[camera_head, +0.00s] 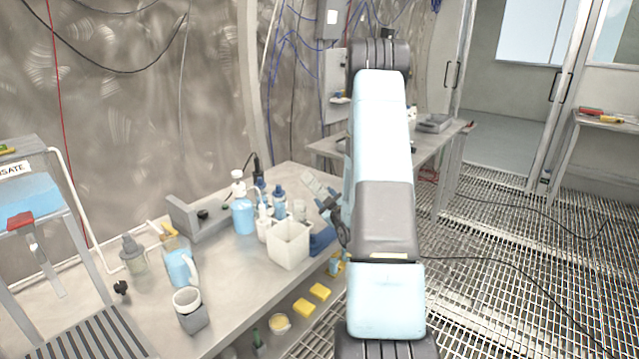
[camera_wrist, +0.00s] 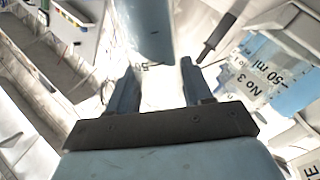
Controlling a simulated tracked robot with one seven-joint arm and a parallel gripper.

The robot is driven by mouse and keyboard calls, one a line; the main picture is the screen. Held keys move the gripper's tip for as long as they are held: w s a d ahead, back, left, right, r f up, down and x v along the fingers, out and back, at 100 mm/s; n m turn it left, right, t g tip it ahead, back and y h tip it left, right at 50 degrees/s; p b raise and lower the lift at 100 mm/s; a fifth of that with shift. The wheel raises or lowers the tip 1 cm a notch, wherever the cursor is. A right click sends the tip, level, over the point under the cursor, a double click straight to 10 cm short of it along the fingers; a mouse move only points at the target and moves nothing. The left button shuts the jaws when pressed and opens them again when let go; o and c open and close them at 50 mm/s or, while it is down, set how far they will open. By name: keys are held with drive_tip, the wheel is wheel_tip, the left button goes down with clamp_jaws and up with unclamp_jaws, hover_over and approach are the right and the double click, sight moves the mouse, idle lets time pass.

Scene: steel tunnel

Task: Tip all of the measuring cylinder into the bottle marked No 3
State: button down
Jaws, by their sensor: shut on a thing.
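My gripper (camera_wrist: 157,75) is shut on a clear piece with a "50" mark, which I take to be the measuring cylinder. A pale blue rounded body (camera_wrist: 150,28) shows above the fingers in the wrist view; I cannot tell if it is part of the cylinder. In the head view a clear, tilted piece (camera_head: 313,184) sticks out left of my dark gripper (camera_head: 338,218), over the bench. The bottle marked No 3 (camera_wrist: 252,84) shows right of the fingers in the wrist view, apart from them. I cannot single it out in the head view.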

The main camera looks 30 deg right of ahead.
drive_tip(key=shift+s+d+n, duration=0.15)
drive_tip(key=shift+d+n, duration=0.5)
drive_tip(key=shift+n, duration=0.55)
drive_tip(key=shift+r, duration=0.1)
drive_tip(key=shift+s+d+r+n, duration=0.1)
drive_tip(key=shift+d+r+n, duration=0.15)
drive_tip(key=shift+n, duration=0.35)
drive_tip(key=shift+d+r+n, duration=0.15)
drive_tip(key=shift+d+n, duration=0.05)
drive_tip(key=shift+n, duration=0.4)
drive_tip(key=shift+d+r+n, duration=0.25)
drive_tip(key=shift+r+n, duration=0.4)
drive_tip(key=shift+n, duration=0.45)
